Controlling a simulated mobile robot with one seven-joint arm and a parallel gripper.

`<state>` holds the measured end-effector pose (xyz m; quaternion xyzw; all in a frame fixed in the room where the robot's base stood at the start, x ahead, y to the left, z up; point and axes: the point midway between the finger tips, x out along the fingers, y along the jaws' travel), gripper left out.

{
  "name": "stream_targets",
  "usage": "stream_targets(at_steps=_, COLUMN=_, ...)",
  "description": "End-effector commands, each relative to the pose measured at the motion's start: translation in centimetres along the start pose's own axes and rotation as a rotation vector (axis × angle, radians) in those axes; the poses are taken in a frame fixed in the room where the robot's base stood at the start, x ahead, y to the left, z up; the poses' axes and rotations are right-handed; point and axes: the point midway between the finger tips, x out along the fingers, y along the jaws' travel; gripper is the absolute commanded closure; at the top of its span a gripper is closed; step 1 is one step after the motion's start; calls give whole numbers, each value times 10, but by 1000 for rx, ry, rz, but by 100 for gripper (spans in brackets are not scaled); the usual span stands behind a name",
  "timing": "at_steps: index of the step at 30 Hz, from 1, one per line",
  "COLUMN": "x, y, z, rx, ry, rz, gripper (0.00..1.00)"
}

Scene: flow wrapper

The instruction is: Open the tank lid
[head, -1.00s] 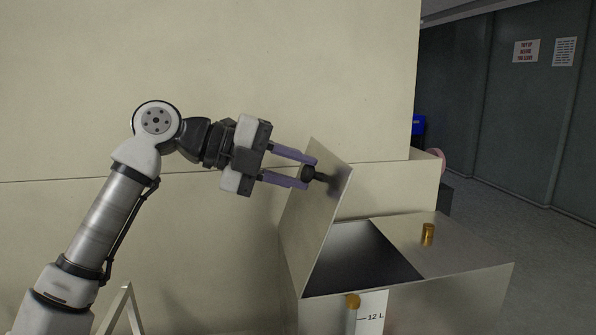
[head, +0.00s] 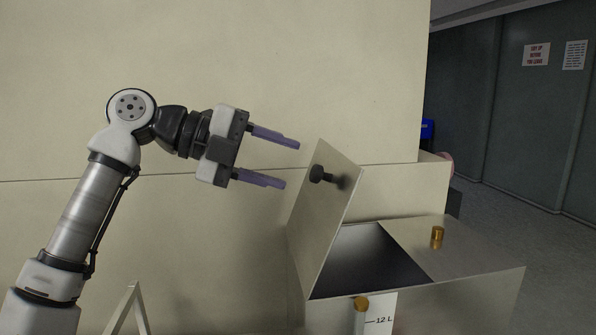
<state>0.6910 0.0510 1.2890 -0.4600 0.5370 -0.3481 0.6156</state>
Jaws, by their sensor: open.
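The tank (head: 470,295) stands at the lower right, with a dark opening in the left part of its top. Its lid (head: 335,225) is swung up and stands steeply tilted at the left edge of the opening. A black knob (head: 317,173) sticks out from the lid's upper part. My gripper (head: 291,165) is to the left of the knob, apart from it, with its two purple fingers spread and nothing between them. The tank's inside is dark and its bottom is hidden.
A brass fitting (head: 437,237) stands on the tank's fixed top, right of the opening. Another brass cap (head: 361,303) and a "12 L" level label (head: 380,318) are on the front. A cream panel (head: 250,60) rises behind. Open floor (head: 520,190) lies at the right.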

Motion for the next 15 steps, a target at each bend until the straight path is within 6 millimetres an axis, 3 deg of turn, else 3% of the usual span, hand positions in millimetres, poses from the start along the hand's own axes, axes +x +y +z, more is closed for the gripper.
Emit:
stream_targets(at_steps=6, x=-52, y=0, z=1, rx=-2, ry=-4, rz=-1, gripper=51)
stream_targets(at_steps=15, x=-88, y=0, z=0, rx=0, ry=-1, rz=0, gripper=51)
